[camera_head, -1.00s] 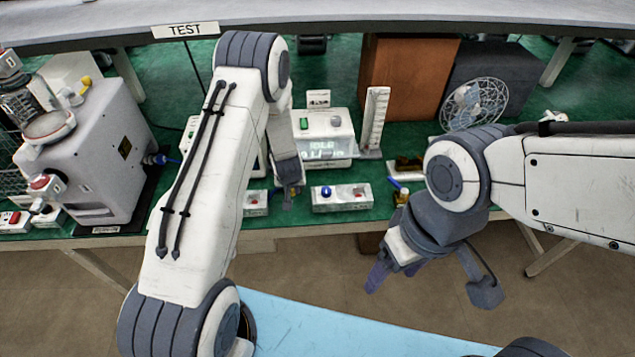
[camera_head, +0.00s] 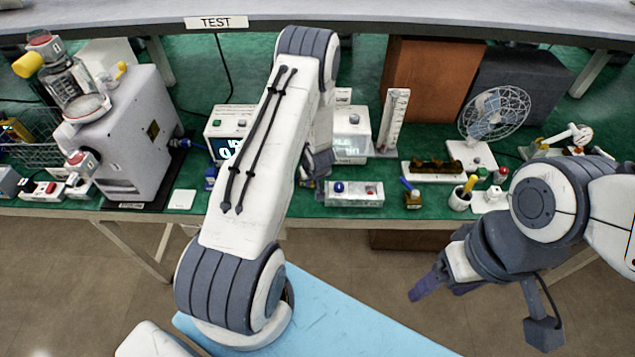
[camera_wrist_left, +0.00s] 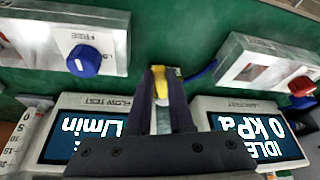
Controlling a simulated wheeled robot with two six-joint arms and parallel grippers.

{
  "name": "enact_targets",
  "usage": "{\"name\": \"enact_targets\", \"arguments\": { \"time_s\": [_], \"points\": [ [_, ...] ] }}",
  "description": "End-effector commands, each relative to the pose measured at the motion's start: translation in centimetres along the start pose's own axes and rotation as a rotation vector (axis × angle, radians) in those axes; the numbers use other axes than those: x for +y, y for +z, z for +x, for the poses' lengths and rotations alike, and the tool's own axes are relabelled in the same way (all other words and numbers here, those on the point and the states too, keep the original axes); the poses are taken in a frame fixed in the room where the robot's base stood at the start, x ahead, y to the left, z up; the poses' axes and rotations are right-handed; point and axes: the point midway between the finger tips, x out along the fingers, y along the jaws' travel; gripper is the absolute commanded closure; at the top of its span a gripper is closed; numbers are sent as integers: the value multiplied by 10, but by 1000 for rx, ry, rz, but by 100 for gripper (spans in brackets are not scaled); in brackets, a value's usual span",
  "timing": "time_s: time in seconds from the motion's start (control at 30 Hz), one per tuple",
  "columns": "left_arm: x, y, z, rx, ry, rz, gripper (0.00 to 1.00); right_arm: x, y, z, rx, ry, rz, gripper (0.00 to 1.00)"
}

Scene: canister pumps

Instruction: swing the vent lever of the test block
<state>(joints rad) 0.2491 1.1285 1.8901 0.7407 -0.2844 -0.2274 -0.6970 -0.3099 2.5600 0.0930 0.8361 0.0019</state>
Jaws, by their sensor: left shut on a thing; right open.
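My left gripper (camera_wrist_left: 160,95) is shut on a yellow piece (camera_wrist_left: 158,72) between the two displays in the left wrist view. It looks like the vent lever, but the fingers hide most of it and the block under it. In the head view my left gripper (camera_head: 318,165) is at the bench, partly behind my own arm, and the yellow piece cannot be made out. The flow test display (camera_wrist_left: 85,130) is on one side of the fingers and the leak test display (camera_wrist_left: 262,135), reading IDLE 0 kPa, on the other. My right gripper (camera_head: 485,312) is open and empty in front of the bench.
A white box with a blue knob (camera_wrist_left: 84,60) and another with a red knob (camera_wrist_left: 301,87) lie close by the left fingers. A canister pump (camera_head: 125,140) stands at left.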

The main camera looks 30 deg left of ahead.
Motion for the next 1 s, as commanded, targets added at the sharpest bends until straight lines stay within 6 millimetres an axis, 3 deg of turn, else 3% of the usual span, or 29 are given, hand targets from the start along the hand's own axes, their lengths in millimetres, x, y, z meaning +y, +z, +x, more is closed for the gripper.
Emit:
{"name": "enact_targets", "arguments": {
  "time_s": [0.07,0.1,0.17,0.57,1.0],
  "points": [
    [3,-11,-3,26,6,-2,100,0,0,-1,0,0,0,28],
    [3,-11,-3,25,6,-2,69,0,0,-1,0,0,0,28],
    [3,-10,-3,23,6,-1,50,0,0,-1,0,0,0,28],
    [3,-6,-7,14,4,1,50,0,0,1,0,0,0,28],
    [4,-7,-87,16,6,0,50,0,0,-1,0,0,0,28]
  ]
}}
